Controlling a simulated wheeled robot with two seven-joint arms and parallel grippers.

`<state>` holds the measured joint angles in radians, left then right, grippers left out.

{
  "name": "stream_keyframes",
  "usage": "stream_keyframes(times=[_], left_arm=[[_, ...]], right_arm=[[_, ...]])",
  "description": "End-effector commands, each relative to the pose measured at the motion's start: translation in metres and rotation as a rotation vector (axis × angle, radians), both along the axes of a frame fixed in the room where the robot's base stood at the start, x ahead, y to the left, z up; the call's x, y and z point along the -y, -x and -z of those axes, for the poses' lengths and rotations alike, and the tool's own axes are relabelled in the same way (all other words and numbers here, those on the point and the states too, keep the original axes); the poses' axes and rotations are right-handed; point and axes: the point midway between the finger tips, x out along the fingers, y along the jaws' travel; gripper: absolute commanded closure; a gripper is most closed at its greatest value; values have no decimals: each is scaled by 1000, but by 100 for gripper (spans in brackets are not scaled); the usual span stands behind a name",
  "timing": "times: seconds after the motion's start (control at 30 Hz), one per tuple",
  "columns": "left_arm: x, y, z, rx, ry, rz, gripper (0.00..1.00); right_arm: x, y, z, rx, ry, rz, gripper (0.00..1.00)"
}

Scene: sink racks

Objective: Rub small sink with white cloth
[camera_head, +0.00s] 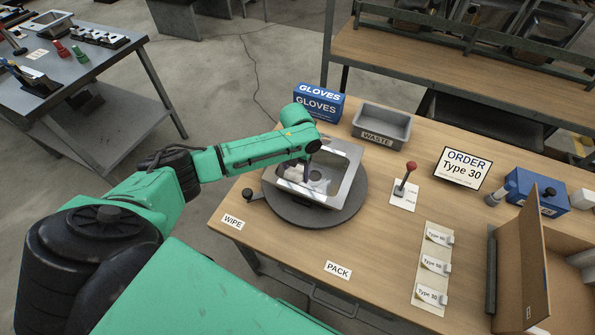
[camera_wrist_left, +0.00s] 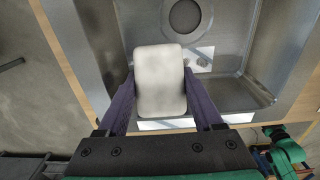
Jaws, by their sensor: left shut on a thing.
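The small metal sink (camera_head: 343,170) sits on a dark round turntable (camera_head: 314,218) at the table's left part. Its basin and round drain hole show in the left wrist view (camera_wrist_left: 185,18). My left gripper (camera_wrist_left: 160,92) is shut on a white cloth (camera_wrist_left: 160,75), a pale rounded pad between its two purple fingers. In the head view my left gripper (camera_head: 308,165) reaches down into the sink; its fingertips and the cloth are mostly hidden there. Whether the cloth touches the sink surface I cannot tell. My right gripper is not in view.
A blue gloves box (camera_head: 318,103) and a grey waste bin (camera_head: 382,128) stand behind the sink. A red-knobbed lever (camera_head: 410,167) and an order sign (camera_head: 462,169) are to the right. An open cardboard box (camera_head: 535,260) stands at the right edge. The front near the PACK label (camera_head: 338,270) is clear.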

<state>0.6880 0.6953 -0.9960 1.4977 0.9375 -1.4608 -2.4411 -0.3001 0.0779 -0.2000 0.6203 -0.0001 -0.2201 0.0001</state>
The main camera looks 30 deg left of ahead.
Motion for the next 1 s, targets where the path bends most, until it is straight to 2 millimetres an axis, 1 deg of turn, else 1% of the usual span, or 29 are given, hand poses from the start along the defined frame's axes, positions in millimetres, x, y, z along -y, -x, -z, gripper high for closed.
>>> stream_keyframes(times=[0.03, 0.23, 0.53, 0.63, 0.8, 0.87, 1.0], left_arm=[[0, 2, -13, -6, 0, 2, 100], [1, 0, -37, -2, 1, 2, 100], [1, -1, -36, 2, 2, 1, 100], [1, -1, -45, 2, 2, 1, 100], [1, -1, -67, 3, 2, 1, 100], [1, -1, -68, 2, 2, 1, 100], [1, -1, -65, 3, 2, 1, 100]], right_arm=[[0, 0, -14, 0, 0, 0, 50], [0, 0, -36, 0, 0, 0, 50], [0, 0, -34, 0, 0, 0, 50], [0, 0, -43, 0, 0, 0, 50], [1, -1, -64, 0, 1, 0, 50], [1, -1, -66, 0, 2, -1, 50], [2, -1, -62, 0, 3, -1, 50]])
